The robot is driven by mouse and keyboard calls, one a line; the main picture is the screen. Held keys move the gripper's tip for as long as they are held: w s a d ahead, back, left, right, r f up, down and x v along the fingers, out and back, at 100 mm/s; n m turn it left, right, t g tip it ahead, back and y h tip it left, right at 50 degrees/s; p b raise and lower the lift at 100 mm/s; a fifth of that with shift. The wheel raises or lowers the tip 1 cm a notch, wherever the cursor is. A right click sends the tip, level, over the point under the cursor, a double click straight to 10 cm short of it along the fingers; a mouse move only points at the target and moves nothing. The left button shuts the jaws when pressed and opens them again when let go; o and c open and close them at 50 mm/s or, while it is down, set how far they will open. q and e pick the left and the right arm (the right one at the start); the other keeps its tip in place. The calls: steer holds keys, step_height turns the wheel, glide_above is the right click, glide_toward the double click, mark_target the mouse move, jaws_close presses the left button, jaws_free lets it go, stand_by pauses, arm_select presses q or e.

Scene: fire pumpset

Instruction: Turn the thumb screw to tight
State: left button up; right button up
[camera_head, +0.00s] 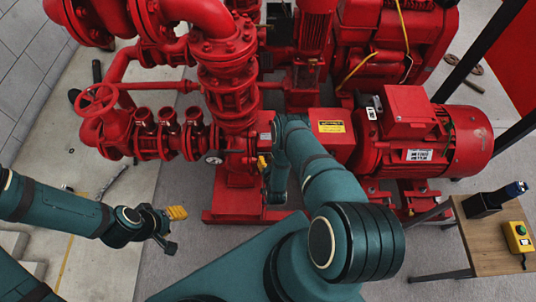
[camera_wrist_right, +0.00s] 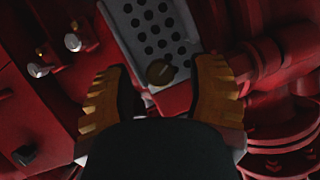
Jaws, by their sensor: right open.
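The thumb screw (camera_wrist_right: 160,72) is a small, round, dull brass knob in the right wrist view. It sits at the lower end of a grey perforated plate (camera_wrist_right: 150,30). My right gripper (camera_wrist_right: 165,80) is open, with one yellow ridged finger on each side of the knob and a gap to both. In the head view the right gripper (camera_head: 263,164) is at the red pump, partly hidden by its own arm, and the screw cannot be made out. My left gripper (camera_head: 173,228) is at the lower left over the floor, empty, with its fingers apart.
Red pipes and flanges with a handwheel (camera_head: 95,99) stand at the left. A red motor (camera_head: 440,140) is right of my right gripper. A wooden table (camera_head: 490,240) at the right holds a yellow button box (camera_head: 518,237). The floor around the left gripper looks clear.

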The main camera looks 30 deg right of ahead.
arm_select(q)
steer(key=shift+w+d, duration=0.15)
steer(key=shift+w, duration=0.2)
arm_select(e)
steer(key=shift+w+d, duration=0.1)
steer(key=shift+w, duration=0.1)
jaws_close()
steer(key=shift+d+m, duration=0.1)
steer(key=shift+m, duration=0.5)
steer(key=shift+d+m+t+y, duration=0.1)
steer(key=shift+m+t+y, duration=0.45)
steer(key=shift+m, duration=0.25)
steer(key=shift+m+t+y, duration=0.35)
steer(key=shift+m+t, duration=0.3)
steer(key=shift+m, duration=0.45)
